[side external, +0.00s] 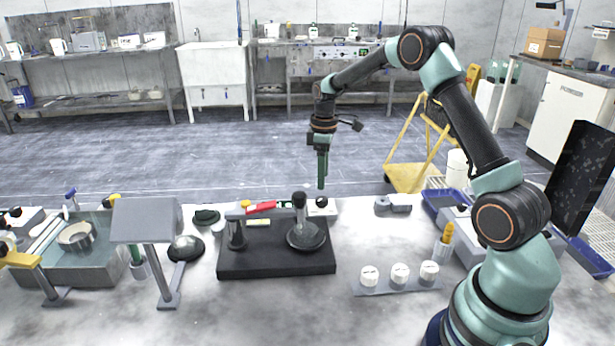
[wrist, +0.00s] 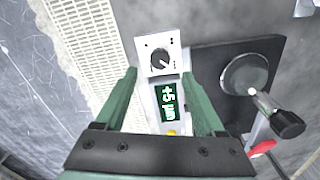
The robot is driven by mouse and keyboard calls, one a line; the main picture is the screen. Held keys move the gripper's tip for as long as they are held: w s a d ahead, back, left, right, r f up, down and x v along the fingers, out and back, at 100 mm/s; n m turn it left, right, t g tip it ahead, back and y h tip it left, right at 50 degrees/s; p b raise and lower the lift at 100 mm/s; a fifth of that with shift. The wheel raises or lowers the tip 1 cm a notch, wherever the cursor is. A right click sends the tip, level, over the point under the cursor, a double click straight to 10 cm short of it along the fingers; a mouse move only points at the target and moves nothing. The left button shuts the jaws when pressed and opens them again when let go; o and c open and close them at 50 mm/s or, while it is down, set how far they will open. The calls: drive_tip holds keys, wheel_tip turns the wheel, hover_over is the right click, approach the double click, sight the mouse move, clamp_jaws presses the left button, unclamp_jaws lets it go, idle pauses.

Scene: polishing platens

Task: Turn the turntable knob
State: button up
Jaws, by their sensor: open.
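A small black knob (wrist: 162,59) with a pale pointer mark sits on a white panel in the wrist view. It also shows in the side view (side external: 321,202), behind the black turntable base (side external: 275,264). A green display (wrist: 168,103) beside the knob reads "+5 µm". My gripper (wrist: 160,76) is open and empty, its green fingers either side of the panel in the picture. In the side view my gripper (side external: 321,187) points straight down, just above the knob. I see no contact with it; the exact gap is hard to judge.
The black base carries a round disc (side external: 304,238) with an upright dark post and a red-handled arm (side external: 261,207). Several white-topped dials (side external: 399,272) stand front right. A grey plate on a stand (side external: 143,221) and a water tray (side external: 95,268) are at the left.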

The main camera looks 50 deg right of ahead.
sight(322, 198)
wheel_tip(322, 198, down, 7)
drive_tip(key=shift+f, duration=0.15)
drive_tip(key=shift+c, duration=0.3)
clamp_jaws()
